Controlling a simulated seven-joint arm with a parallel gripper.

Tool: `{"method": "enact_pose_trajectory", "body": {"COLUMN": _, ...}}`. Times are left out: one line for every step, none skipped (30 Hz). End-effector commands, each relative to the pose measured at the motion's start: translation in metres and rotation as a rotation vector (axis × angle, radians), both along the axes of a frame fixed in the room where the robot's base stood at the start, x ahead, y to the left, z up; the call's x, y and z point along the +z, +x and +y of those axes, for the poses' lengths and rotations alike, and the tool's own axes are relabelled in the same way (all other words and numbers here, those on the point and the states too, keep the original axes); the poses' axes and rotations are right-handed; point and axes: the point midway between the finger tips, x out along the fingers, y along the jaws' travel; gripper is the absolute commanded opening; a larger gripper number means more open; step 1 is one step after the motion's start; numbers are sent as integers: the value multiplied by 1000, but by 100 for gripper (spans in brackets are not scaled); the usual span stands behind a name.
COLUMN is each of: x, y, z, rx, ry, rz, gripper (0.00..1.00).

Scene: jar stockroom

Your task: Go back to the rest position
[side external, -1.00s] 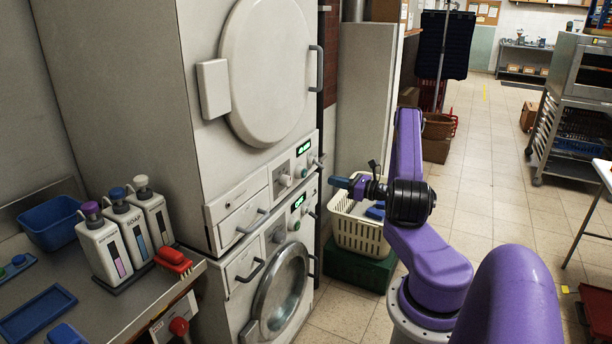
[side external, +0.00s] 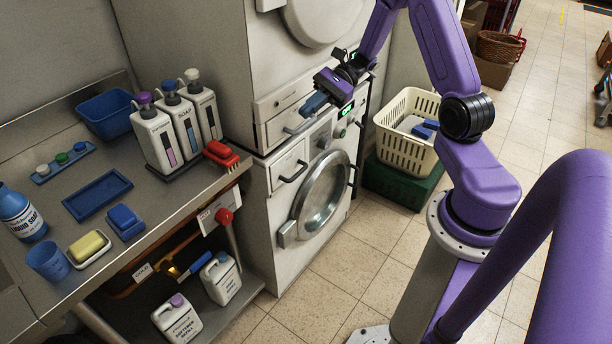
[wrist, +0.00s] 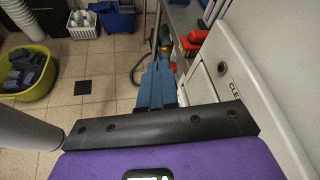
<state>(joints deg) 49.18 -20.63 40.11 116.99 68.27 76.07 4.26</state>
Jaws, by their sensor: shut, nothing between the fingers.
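My gripper (side external: 314,103) has blue fingers, a purple body and a black wrist. In the side external view it is raised in front of the stacked machines, near the dryer's lower drawer front and the washer's control panel. Its fingers point left and slightly down. In the wrist view the two blue fingers (wrist: 156,86) lie together, shut and empty, with floor and shelf beyond them. Whether it touches the machine cannot be told, but a pale machine panel (wrist: 245,85) is close on the right of the wrist view.
The washer (side external: 320,195) has its round door shut. A cream basket (side external: 400,150) on a green crate (side external: 388,186) stands right of it. The steel counter (side external: 150,222) at left holds pump bottles, a red brush (side external: 221,153) and blue trays. A yellow-green tub (wrist: 42,88) stands on the floor.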

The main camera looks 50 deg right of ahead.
Motion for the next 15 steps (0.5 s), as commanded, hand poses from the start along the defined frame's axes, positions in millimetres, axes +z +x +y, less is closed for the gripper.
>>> {"method": "enact_pose_trajectory", "body": {"x": 6, "y": -11, "z": 23, "rx": 107, "ry": -44, "rz": -18, "gripper": 0}}
{"method": "enact_pose_trajectory", "body": {"x": 8, "y": -18, "z": 35, "rx": 168, "ry": -69, "rz": -27, "gripper": 0}}
{"method": "enact_pose_trajectory", "body": {"x": 11, "y": -28, "z": 49, "rx": 250, "ry": -103, "rz": -42, "gripper": 0}}
{"method": "enact_pose_trajectory", "body": {"x": 12, "y": -37, "z": 59, "rx": 310, "ry": -129, "rz": -53, "gripper": 0}}
{"method": "enact_pose_trajectory", "body": {"x": 14, "y": -45, "z": 69, "rx": 371, "ry": -154, "rz": -67, "gripper": 0}}
{"method": "enact_pose_trajectory", "body": {"x": 17, "y": -56, "z": 81, "rx": 451, "ry": -188, "rz": -87, "gripper": 0}}
{"method": "enact_pose_trajectory", "body": {"x": 18, "y": -65, "z": 88, "rx": 511, "ry": -212, "rz": -103, "gripper": 0}}
{"method": "enact_pose_trajectory", "body": {"x": 19, "y": -74, "z": 96, "rx": 571, "ry": -237, "rz": -120, "gripper": 0}}
{"method": "enact_pose_trajectory", "body": {"x": 21, "y": -86, "z": 105, "rx": 650, "ry": -269, "rz": -145, "gripper": 0}}
{"method": "enact_pose_trajectory", "body": {"x": 22, "y": -96, "z": 110, "rx": 709, "ry": -294, "rz": -165, "gripper": 0}}
{"method": "enact_pose_trajectory", "body": {"x": 24, "y": -105, "z": 116, "rx": 767, "ry": -317, "rz": -187, "gripper": 0}}
{"method": "enact_pose_trajectory", "body": {"x": 25, "y": -117, "z": 122, "rx": 844, "ry": -349, "rz": -217, "gripper": 0}}
{"method": "enact_pose_trajectory", "body": {"x": 26, "y": -125, "z": 126, "rx": 902, "ry": -374, "rz": -242, "gripper": 0}}
{"method": "enact_pose_trajectory", "body": {"x": 27, "y": -134, "z": 129, "rx": 959, "ry": -396, "rz": -266, "gripper": 0}}
{"method": "enact_pose_trajectory", "body": {"x": 29, "y": -145, "z": 133, "rx": 1034, "ry": -426, "rz": -302, "gripper": 0}}
